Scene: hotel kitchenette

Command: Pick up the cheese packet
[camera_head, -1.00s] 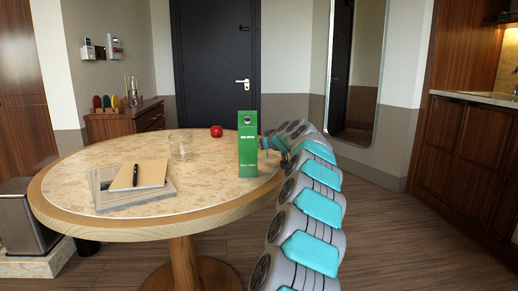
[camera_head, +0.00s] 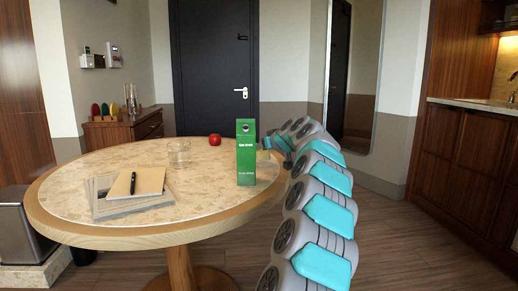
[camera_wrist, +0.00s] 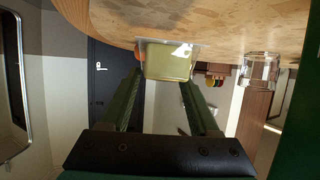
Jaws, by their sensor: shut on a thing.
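The cheese packet (camera_wrist: 168,61) is a small pale yellow-green block. In the wrist view, which is upside down, it sits between the fingertips of my gripper (camera_wrist: 164,80), close to the table edge. My gripper is shut on it. In the head view the packet is mostly hidden behind a green carton, with only a small yellowish part (camera_head: 263,155) showing. The gap between packet and tabletop is hard to judge.
The round table (camera_head: 120,235) holds the upright green carton (camera_head: 246,165), a red apple (camera_head: 215,140), a clear glass (camera_head: 179,153) and a notebook (camera_head: 138,182) with a pen. The carton stands close to my arm. Open floor (camera_head: 400,240) lies right of the table.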

